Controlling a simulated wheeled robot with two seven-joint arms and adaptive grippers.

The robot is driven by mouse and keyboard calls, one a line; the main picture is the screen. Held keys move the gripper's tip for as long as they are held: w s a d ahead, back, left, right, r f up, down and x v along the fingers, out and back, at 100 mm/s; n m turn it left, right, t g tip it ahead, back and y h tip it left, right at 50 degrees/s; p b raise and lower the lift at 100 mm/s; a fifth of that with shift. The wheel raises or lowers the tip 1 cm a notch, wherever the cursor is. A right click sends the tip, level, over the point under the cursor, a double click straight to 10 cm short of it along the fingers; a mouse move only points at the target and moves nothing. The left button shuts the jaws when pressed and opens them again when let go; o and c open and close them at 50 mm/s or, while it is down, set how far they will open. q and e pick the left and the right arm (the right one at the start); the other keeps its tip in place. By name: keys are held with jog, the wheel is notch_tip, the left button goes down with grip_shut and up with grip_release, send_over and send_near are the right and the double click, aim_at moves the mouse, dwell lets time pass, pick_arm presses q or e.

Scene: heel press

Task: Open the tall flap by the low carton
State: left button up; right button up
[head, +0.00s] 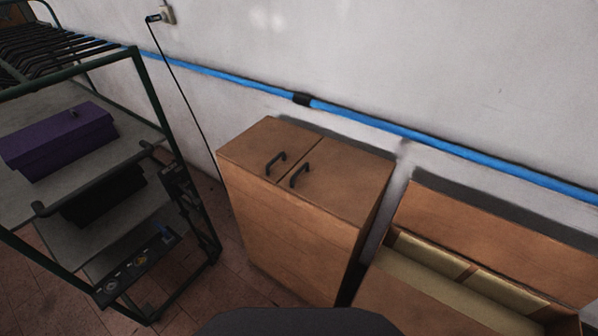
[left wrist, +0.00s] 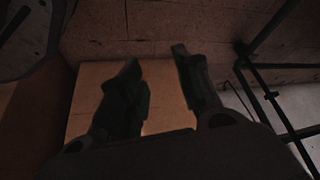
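A tall brown carton (head: 290,225) stands against the wall in the middle of the head view. Its top has two flaps side by side, both lying closed and flat. The left flap (head: 245,142) and the right flap (head: 345,165), on the low carton's side, each carry a black bar handle near the seam. The low carton (head: 430,307) stands to the right with its top open. My left gripper (left wrist: 160,85) shows in the left wrist view, its two dark fingers apart with nothing visible between them. Neither gripper shows in the head view.
A dark metal rack (head: 150,90) stands at the left, with a purple box (head: 60,140) on a shelf. A blue pipe (head: 400,130) runs along the wall. A black cable (head: 185,90) hangs from a socket. A narrow gap separates the cartons.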

pick_arm(q)
jog(key=w+d+r+t+h+b, duration=0.1)
jog(key=w+d+r+t+h, duration=0.2)
jog(key=w+r, duration=0.75)
jog(key=w+d+r+t, duration=0.2)
jog(key=w+d+r, duration=0.4)
jog(key=w+r, duration=0.5)
jog(key=d+r+m+t+h, duration=0.2)
jog(key=d+r, duration=0.3)
jog(key=r, duration=1.1)
jog(key=w+d+r+m+t+h, duration=0.1)
jog(key=d+r+m+h, duration=0.3)
jog(key=r, duration=1.3)
jog(key=shift+w+d+r+m+t+b, duration=0.15)
jog(key=shift+d+r+m+t+b, duration=0.15)
jog(key=shift+d+t, duration=0.4)
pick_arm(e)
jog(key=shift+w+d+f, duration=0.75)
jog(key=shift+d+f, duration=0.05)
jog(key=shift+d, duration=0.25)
pick_arm(q)
jog(key=shift+w, duration=0.1)
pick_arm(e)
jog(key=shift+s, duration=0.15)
